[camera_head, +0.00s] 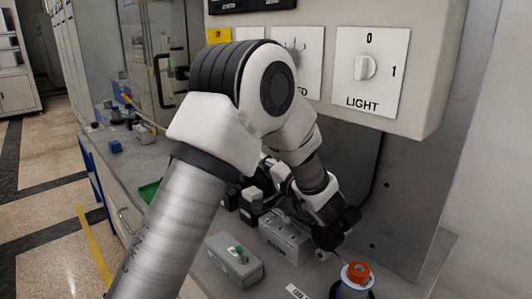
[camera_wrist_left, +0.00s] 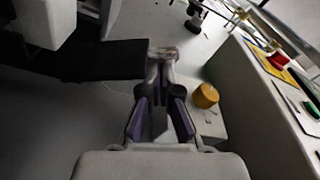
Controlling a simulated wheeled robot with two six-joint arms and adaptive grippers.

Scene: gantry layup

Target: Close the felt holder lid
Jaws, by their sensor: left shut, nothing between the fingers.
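I cannot tell for certain which thing is the felt holder or how its lid stands. A grey box (camera_head: 285,238) sits on the bench, partly hidden behind my left wrist. My left gripper (camera_head: 337,236) is beside its right end, low over the bench; whether they touch is unclear. In the wrist view the left gripper (camera_wrist_left: 162,55) has its fingertips together, with nothing seen between them. A flat black slab (camera_wrist_left: 88,61) lies left of the fingertips there; I cannot tell what it belongs to. My right gripper is in neither view.
A grey box with a green button (camera_head: 236,260) stands in front, and an orange-topped blue container (camera_head: 356,274) at the right. A wall panel with a LIGHT switch (camera_head: 366,68) overhangs the bench. My arm hides much of the bench. A yellow-orange round thing (camera_wrist_left: 206,96) is right of the fingers.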

